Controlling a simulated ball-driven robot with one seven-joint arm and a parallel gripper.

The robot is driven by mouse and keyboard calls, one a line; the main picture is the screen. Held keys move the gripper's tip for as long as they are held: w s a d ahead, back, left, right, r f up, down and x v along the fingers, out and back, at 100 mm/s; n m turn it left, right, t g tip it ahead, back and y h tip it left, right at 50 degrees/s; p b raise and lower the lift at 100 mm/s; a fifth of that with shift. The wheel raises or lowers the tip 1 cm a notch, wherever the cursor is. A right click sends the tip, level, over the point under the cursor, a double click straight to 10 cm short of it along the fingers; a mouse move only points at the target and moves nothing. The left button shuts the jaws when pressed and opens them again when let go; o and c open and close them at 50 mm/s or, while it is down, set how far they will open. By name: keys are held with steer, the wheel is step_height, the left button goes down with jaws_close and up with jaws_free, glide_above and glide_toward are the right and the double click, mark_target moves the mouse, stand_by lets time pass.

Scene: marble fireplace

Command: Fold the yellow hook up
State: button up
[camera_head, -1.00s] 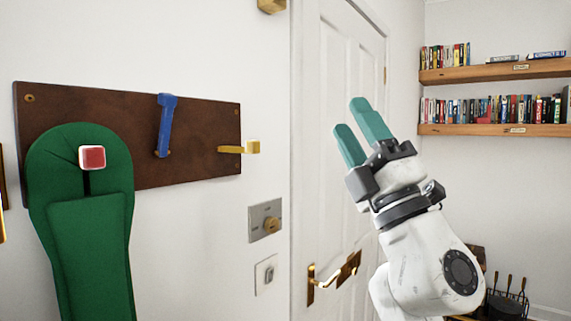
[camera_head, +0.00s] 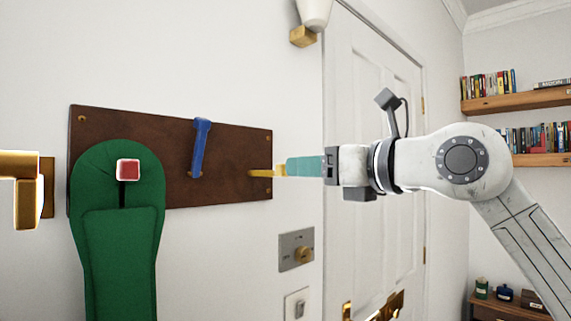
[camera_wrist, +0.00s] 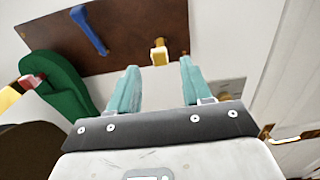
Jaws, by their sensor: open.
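The yellow hook (camera_head: 262,173) sticks out near the right end of the brown wooden board (camera_head: 225,142) on the wall. It is folded down, standing out from the board. In the wrist view the yellow hook (camera_wrist: 159,52) lies ahead of the gap between my fingertips. My gripper (camera_head: 290,167) has teal fingers and points left at the hook. Its fingers overlap the hook's tip in the head view. In the wrist view my gripper (camera_wrist: 158,65) is open, with nothing between the fingers that I can make out.
A blue hook (camera_head: 199,148) is folded up on the board.

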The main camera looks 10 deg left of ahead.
mark_target(282, 167)
steer(key=p+x, duration=0.1)
steer(key=x, duration=0.6)
steer(key=shift+p, duration=0.35)
steer(key=shift+c, duration=0.2)
jaws_close()
